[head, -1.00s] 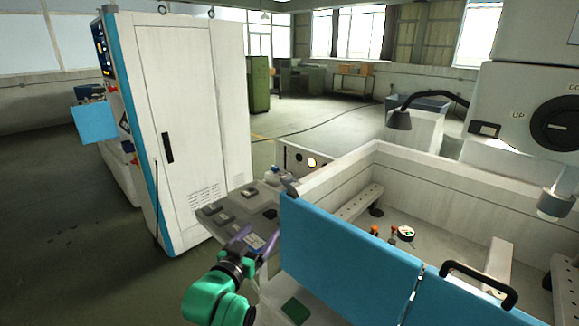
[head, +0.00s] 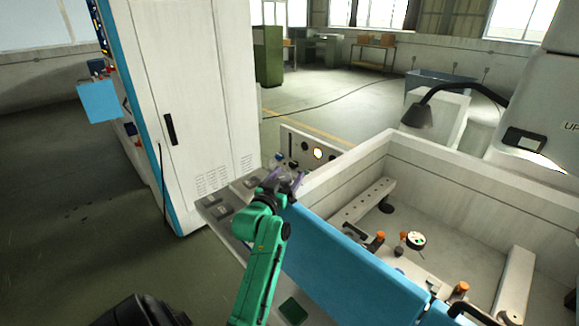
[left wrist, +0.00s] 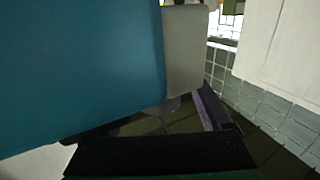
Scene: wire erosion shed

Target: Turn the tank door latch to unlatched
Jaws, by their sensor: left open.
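The blue tank door (head: 340,252) forms the front of the white tank. I cannot make out the latch now; my left gripper covers the door's upper left corner. My left gripper (head: 286,179), with purple fingers on a green arm, is open at that corner beside the grey tank wall. I see nothing held. In the left wrist view the blue door (left wrist: 80,70) fills the left side, and a purple finger (left wrist: 212,110) shows below the grey wall end. My right gripper is not in view.
A grey side shelf (head: 218,208) with small dark items lies left of the gripper, beside a tall white cabinet (head: 195,100). A panel with a lit round lamp (head: 318,154) stands behind. The tank holds a perforated rail (head: 362,202) and orange-topped fittings. Floor at left is clear.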

